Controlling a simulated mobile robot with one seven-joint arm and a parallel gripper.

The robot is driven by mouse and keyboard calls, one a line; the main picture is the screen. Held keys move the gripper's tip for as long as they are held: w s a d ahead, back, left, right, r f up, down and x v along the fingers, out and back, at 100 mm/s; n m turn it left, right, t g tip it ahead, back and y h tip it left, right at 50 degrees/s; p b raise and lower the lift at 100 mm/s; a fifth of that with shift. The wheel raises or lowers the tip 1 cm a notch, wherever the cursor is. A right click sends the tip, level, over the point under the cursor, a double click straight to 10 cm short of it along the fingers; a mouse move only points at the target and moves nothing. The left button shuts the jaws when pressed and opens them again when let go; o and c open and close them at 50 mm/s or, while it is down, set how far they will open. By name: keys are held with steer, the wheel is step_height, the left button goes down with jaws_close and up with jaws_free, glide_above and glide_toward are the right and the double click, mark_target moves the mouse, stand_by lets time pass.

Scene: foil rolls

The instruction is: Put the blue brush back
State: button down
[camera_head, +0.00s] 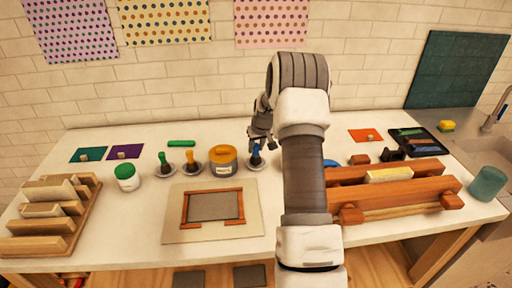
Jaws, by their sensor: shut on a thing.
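The blue brush (256,150) is upright, with its blue handle up and dark bristles down. My gripper (258,142) is shut on its handle. The brush is at a small round grey dish (255,168), right of the orange-lidded jar; I cannot tell whether the bristles touch the dish. A green brush (163,158) and an orange brush (186,155) stand upright at similar round dishes to the left. My gripper's fingers are small here and partly hide the handle.
The orange-lidded jar (223,160) stands close to the left of the held brush. A wooden frame on a board (171,225) lies in front. A large wooden press (390,195) is right of my arm. A green-lidded jar (127,178) stands at left.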

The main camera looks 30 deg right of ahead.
steer(key=shift+f+b, duration=0.45)
steer(key=shift+f, duration=0.05)
stand_by(0.4)
steer(key=c, duration=0.5)
jaws_free()
steer(key=shift+o, duration=0.3)
steer(key=o, duration=0.4)
steer(key=shift+r+p, duration=1.95)
steer(key=shift+r, duration=2.6)
